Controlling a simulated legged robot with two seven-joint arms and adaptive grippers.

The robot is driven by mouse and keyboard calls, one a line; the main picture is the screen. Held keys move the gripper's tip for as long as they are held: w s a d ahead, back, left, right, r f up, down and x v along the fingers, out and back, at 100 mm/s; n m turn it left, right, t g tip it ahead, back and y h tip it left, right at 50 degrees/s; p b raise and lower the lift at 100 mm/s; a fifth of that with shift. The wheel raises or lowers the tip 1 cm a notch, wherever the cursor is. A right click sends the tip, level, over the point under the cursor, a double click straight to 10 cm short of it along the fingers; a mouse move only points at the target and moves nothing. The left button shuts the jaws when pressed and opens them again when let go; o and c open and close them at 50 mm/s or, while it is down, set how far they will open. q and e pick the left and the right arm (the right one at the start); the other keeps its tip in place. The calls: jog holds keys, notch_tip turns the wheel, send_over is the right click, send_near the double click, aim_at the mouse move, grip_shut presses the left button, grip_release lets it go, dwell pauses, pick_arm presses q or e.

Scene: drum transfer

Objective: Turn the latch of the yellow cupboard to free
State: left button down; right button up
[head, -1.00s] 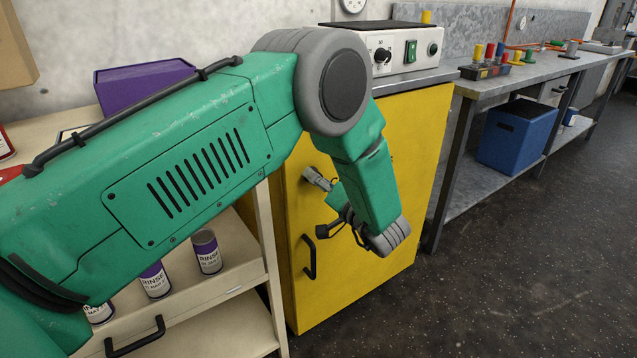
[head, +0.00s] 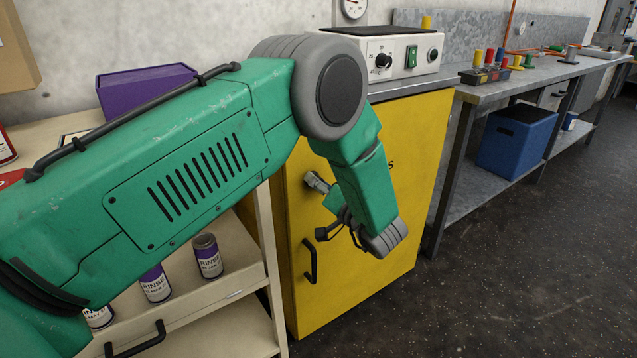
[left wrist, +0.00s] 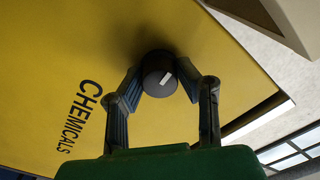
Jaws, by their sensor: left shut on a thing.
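The yellow cupboard (head: 375,200) stands under the grey bench top, its door facing me, with a black bar handle (head: 309,260) low on the left. The latch is a dark round knob with a pale mark (left wrist: 160,74) on the door, seen in the left wrist view. My left gripper (left wrist: 158,84) has its two fingers closed around the sides of this knob. In the head view my green left arm reaches across to the door, and its gripper (head: 318,184) is at the door's upper left; the arm partly hides the latch there. My right gripper is not in view.
A cream shelf cart (head: 235,275) with several rinse cans stands left of the cupboard. A purple box (head: 145,84) sits on its top. A white control box (head: 395,53) rests above the cupboard. A blue box (head: 517,138) is under the right bench. The floor at right is clear.

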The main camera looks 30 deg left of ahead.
pick_arm(q)
jog(key=n+p, duration=0.1)
jog(key=n, duration=0.2)
jog(key=shift+n, duration=0.3)
jog(key=n+p, duration=0.1)
jog(key=n, duration=0.3)
jog(key=shift+f+n+p, duration=0.1)
jog(key=shift+n+p, duration=0.2)
jog(key=n, duration=0.4)
jog(key=shift+n+p, duration=0.3)
jog(key=shift+n, duration=2.2)
jog(key=c, duration=1.4)
grip_release()
jog(key=shift+o, duration=1.1)
jog(key=shift+f, duration=0.1)
